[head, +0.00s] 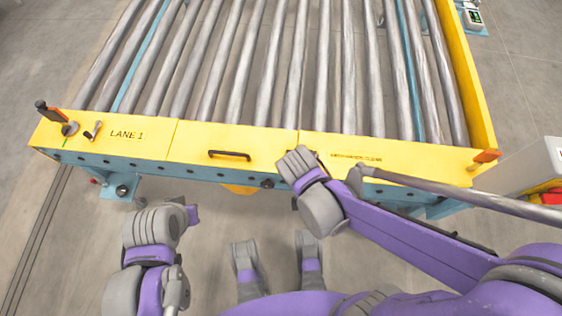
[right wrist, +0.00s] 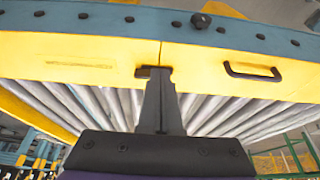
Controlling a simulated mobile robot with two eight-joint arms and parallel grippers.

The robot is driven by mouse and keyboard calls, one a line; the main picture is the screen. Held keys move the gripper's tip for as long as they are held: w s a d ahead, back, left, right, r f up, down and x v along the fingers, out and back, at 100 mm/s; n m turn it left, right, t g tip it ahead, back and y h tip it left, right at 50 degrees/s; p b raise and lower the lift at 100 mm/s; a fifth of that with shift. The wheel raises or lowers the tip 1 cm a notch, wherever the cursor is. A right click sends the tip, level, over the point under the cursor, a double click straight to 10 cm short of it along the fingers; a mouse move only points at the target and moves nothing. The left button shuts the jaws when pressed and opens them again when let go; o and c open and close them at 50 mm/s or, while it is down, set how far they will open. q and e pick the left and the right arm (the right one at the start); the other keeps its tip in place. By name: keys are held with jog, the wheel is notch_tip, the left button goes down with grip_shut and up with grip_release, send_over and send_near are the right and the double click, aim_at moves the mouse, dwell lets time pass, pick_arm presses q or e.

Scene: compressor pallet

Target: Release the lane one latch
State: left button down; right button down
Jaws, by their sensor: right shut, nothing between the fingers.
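The yellow front rail (head: 175,138) of the roller conveyor carries the LANE 1 label (head: 126,134) at its left. Left of the label are a small metal crank-like lever (head: 93,130), a round knob (head: 70,128) and an upright black-and-orange handle (head: 47,111). I cannot tell which of these is the latch. My right gripper (right wrist: 155,74) is shut and empty, its tip over the yellow rail near a panel seam, right of the LANE 1 fittings in the head view. Contact cannot be told. My left arm (head: 152,228) is low at the left; its gripper does not show.
A black pull handle (head: 229,154) sits mid-rail and also shows in the right wrist view (right wrist: 252,73). An orange piece (head: 487,156) sits at the rail's right end. Metal rollers (head: 240,75) lie behind, with none loaded in view. Floor at the left is clear.

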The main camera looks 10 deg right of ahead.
pick_arm(q)
jog(key=shift+a+f, duration=0.15)
jog(key=shift+f, duration=0.25)
pick_arm(e)
jog(key=shift+w+a+f, duration=0.2)
jog(key=shift+a+f, duration=0.25)
jog(key=shift+f, duration=0.2)
jog(key=shift+d, duration=0.1)
